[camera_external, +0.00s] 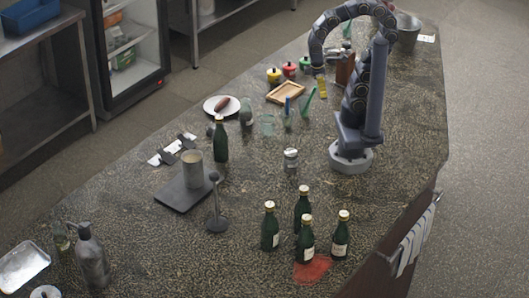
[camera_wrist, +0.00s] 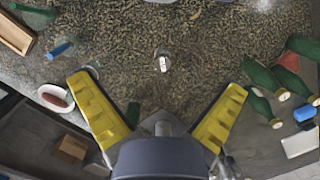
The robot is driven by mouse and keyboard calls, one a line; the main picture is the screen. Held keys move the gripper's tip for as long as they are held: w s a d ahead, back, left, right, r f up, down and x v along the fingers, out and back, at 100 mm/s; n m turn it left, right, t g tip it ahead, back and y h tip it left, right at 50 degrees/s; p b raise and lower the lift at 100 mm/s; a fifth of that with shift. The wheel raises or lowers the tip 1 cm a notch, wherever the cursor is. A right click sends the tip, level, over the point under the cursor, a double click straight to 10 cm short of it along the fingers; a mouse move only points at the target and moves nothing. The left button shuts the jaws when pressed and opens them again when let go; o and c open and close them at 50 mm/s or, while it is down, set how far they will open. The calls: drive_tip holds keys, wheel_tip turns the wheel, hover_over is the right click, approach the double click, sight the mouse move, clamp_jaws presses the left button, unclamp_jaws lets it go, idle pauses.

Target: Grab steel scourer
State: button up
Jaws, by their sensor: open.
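I cannot pick out a steel scourer for certain in either view. A small silver-and-white object like a jar (camera_external: 291,158) stands on the counter left of my base; a small pale object (camera_wrist: 163,63), possibly the same one, shows between my fingers in the wrist view. My gripper (camera_external: 321,88) hangs above the far part of the counter, near a brown block (camera_external: 345,68). Its yellow fingers are spread wide in the wrist view (camera_wrist: 157,82), with nothing held between them.
Several green bottles (camera_external: 270,227) stand around a red cloth (camera_external: 313,269) at the near end. A wooden tray (camera_external: 286,92), a plate (camera_external: 230,112) and a clear glass (camera_external: 268,125) sit mid-counter. A metal cup (camera_external: 192,170) stands on a dark board (camera_external: 180,200). Bare counter lies near the jar.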

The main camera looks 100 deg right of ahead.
drive_tip(key=w+d+f+m+t+y, duration=0.1)
drive_tip(key=w+d+f+m, duration=0.15)
drive_tip(key=w, duration=0.55)
drive_tip(key=w+d+f+m+t, duration=0.1)
drive_tip(key=w+d+f+m, duration=0.15)
drive_tip(key=w, duration=0.55)
drive_tip(key=w+d+f+m+t+y, duration=0.1)
drive_tip(key=w+d+f+m, duration=0.15)
drive_tip(key=w, duration=0.55)
drive_tip(key=w+d+f+m, duration=0.2)
drive_tip(key=w+d+f, duration=0.1)
drive_tip(key=d+f, duration=0.2)
drive_tip(key=w+d+f+m+t+h, duration=0.1)
drive_tip(key=w+d+f+m, duration=0.2)
drive_tip(key=d+f, duration=0.2)
drive_tip(key=w+d+f+m+t, duration=0.1)
drive_tip(key=w+d+f+m, duration=0.2)
drive_tip(key=d+f, duration=0.2)
drive_tip(key=shift+w+d+m+h, duration=0.1)
drive_tip(key=shift+d+m+h, duration=0.2)
drive_tip(key=shift+d, duration=0.55)
drive_tip(key=x, duration=0.7)
drive_tip(key=shift+a+f, duration=0.15)
drive_tip(key=shift+f, duration=0.2)
drive_tip(key=c, duration=0.9)
